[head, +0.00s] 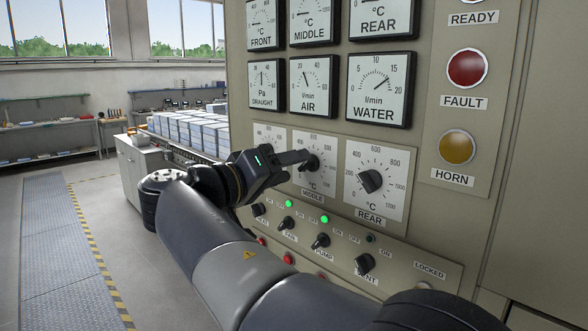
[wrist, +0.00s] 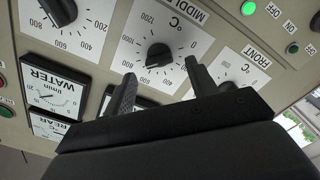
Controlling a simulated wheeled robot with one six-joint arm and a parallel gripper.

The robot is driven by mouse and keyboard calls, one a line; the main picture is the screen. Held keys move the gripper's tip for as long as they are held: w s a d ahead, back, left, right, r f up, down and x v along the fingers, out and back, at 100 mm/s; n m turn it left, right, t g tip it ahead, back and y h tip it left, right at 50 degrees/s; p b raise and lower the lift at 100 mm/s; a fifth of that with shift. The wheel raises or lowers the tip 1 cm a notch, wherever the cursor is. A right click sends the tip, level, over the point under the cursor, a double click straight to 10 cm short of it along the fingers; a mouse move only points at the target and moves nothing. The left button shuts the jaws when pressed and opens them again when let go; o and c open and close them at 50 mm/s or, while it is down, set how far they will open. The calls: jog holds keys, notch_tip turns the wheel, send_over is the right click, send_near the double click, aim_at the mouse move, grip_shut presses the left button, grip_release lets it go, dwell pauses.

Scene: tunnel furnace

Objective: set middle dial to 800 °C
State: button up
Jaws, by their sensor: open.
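The middle dial (head: 313,163) is a black knob on a white °C scale plate, labelled MIDDLE, on the beige panel. It also shows upside down in the wrist view (wrist: 159,55). My gripper (head: 303,158) is at this dial and covers part of its plate in the head view. In the wrist view my gripper (wrist: 161,70) is open, with one fingertip toward each side of the knob and nothing held. Whether the fingers touch the knob I cannot tell. The exact pointer reading is too small to read.
The rear dial (head: 371,181) is right of the middle one; the front dial (wrist: 228,87) is on the other side, partly hidden. Gauges, including the water gauge (head: 381,88), sit above. Switches, including the vent switch (head: 364,264), lie below. Open floor is at left.

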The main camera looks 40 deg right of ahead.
jog(key=s+a+b, duration=0.1)
jog(key=a, duration=0.7)
jog(key=shift+a, duration=0.3)
jog(key=shift+s, duration=0.1)
jog(key=d, duration=0.3)
jog(key=w+d+p, duration=0.1)
jog(key=d, duration=0.3)
jog(key=d+p, duration=0.1)
jog(key=d, duration=0.2)
jog(key=shift+w+d, duration=0.25)
jog(key=shift+d, duration=0.15)
